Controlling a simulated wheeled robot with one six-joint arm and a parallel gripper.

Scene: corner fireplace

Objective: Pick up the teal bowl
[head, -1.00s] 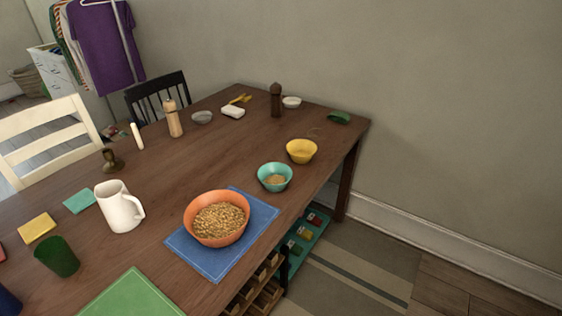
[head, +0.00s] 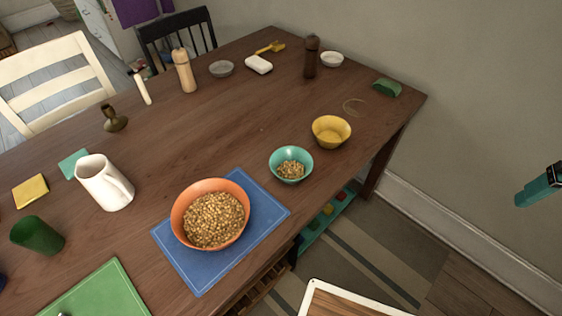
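The teal bowl (head: 281,167) stands upright on the brown wooden table, with small tan pieces like grain or nuts inside. It sits just beyond the upper right corner of the blue mat (head: 198,270), between the orange bowl and the yellow bowl. What looks like part of my gripper (head: 540,186), teal and black, shows at the right edge of the head view. It is well to the right of the teal bowl and apart from it. Most of it is cut off by the frame, so its opening is not visible.
The orange bowl (head: 182,208), full of tan pieces, sits on the blue mat. The yellow bowl (head: 331,130) is behind and right of the teal bowl. A white pitcher (head: 101,182) and green cup (head: 37,236) stand left. The table's right edge is close to the teal bowl.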

